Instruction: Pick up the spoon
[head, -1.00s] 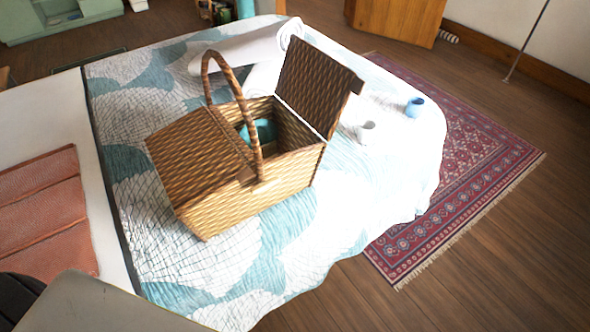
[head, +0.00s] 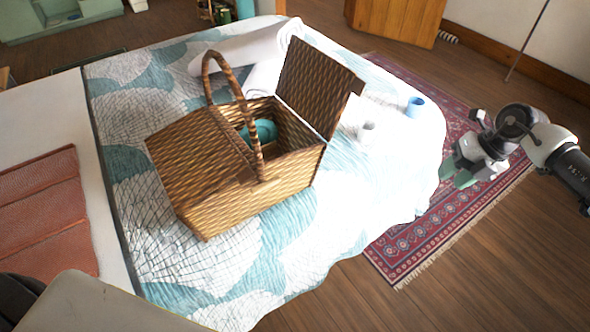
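I see no spoon in the head view. A wicker picnic basket (head: 232,200) stands on the bed (head: 215,295), with one lid raised and a teal object (head: 262,131), perhaps a bowl, inside. The basket walls and the closed lid hide part of its inside. My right gripper (head: 455,180) is at the right, beyond the bed's edge and above the rug, apart from the basket. Its fingers are small and partly hidden by the wrist, so I cannot tell whether it is open. My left gripper is not in view.
A patterned rug (head: 415,245) covers the floor at the right. The bed's front part is clear.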

